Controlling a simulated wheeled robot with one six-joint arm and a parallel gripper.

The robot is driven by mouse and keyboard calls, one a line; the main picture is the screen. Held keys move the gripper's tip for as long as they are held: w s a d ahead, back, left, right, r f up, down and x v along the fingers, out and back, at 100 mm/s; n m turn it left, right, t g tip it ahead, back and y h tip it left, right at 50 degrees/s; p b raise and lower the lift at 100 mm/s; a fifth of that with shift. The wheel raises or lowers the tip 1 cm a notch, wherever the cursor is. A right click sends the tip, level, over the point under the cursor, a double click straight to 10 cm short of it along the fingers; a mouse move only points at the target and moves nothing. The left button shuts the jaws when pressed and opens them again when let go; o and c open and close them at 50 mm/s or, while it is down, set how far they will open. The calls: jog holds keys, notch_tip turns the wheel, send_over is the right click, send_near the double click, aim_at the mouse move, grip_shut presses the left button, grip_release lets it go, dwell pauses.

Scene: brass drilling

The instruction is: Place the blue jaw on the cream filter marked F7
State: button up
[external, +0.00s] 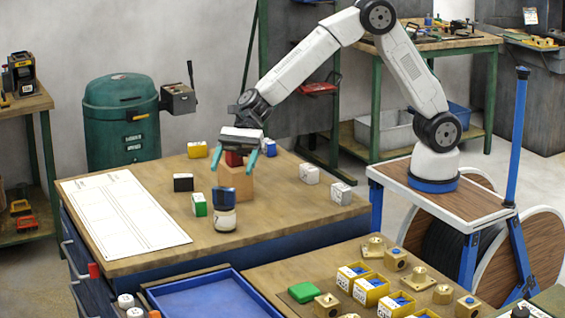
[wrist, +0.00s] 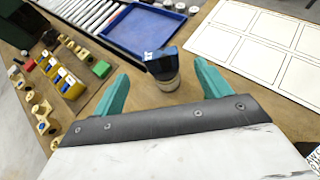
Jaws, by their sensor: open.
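The dark blue jaw (external: 223,197) sits on top of a short cream filter (external: 223,220) on the wooden bench. In the wrist view the blue jaw (wrist: 163,62), with a small white label, rests on the pale round filter (wrist: 168,85). The filter's marking is too small to read. My gripper (external: 232,157) is open and empty, above and behind the jaw in the external view. In the wrist view the jaw and filter show beyond and between the teal fingertips (wrist: 162,75), apart from them.
A wooden block (external: 236,183) with a red piece above it stands behind the jaw, close to my gripper. Black, green, white, yellow and blue blocks are scattered around. A white gridded sheet (external: 122,212) lies left. A blue tray (external: 205,298) and brass parts are in front.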

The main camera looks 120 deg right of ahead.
jog(key=s+a+r+n+g, duration=0.2)
jog(key=s+a+r+n, duration=0.15)
jog(key=s, duration=0.45)
jog(key=s+a+r+n+g, duration=0.1)
jog(key=s+a+r+n, duration=0.15)
jog(key=s+n, duration=0.4)
jog(key=s+a+r+n+g, duration=0.2)
jog(key=s+r+n, duration=0.15)
jog(key=s, duration=0.55)
jog(key=s+d+f+n+g+h, duration=0.1)
jog(key=s+d+n+h, duration=0.2)
jog(key=s+n, duration=0.4)
jog(key=s+d+f+n+g+h, duration=0.1)
jog(key=s+n+h, duration=0.4)
jog(key=s, duration=1.5)
jog(key=shift+d+f+n+g, duration=0.3)
jog(key=shift+d+f+n, duration=0.15)
jog(key=shift+d+n, duration=0.45)
